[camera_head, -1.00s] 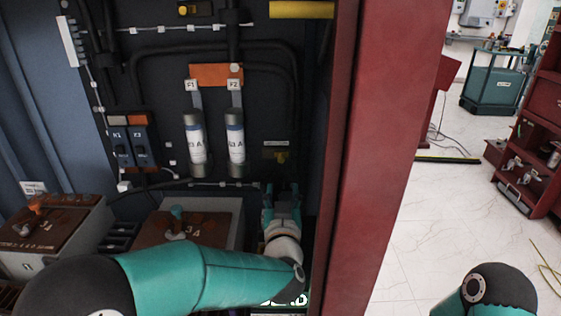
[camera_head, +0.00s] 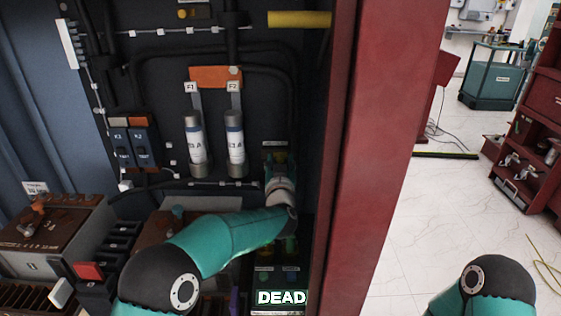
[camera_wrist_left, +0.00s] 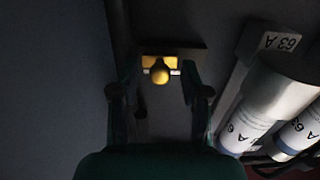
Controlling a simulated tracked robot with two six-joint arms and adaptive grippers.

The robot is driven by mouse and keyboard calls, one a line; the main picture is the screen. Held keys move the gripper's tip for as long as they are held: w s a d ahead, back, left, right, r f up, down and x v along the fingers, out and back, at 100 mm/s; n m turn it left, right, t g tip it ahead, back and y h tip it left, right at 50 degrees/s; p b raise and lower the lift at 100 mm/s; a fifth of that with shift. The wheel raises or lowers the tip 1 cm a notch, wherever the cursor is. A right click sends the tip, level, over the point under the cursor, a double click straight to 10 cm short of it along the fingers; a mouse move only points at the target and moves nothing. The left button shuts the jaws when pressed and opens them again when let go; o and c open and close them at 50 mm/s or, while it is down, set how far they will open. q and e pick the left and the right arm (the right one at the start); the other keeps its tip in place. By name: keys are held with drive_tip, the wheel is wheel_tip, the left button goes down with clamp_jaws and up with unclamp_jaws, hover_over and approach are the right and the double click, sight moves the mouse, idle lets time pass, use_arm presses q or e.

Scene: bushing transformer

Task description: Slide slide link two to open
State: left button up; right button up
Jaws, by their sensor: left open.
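A yellow knob (camera_wrist_left: 160,74) sits on a small plate with a yellow backing on the dark panel; it looks like a slide link, but I cannot read its number. In the head view its plate (camera_head: 275,144) is right of the fuses, and my left gripper (camera_head: 279,166) largely hides the knob. In the left wrist view my left gripper (camera_wrist_left: 160,88) is open, one finger on each side of the knob. I cannot tell whether the fingers touch it. My right gripper is out of view.
Two fuses (camera_head: 235,148) stand left of my left gripper. A red cabinet post (camera_head: 345,180) rises close on its right. A yellow bar (camera_head: 299,19) is above. A display reading DEAD (camera_head: 281,298) is below. Another yellow knob (camera_head: 183,12) is at upper left.

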use_arm(q)
clamp_jaws()
idle(0.5)
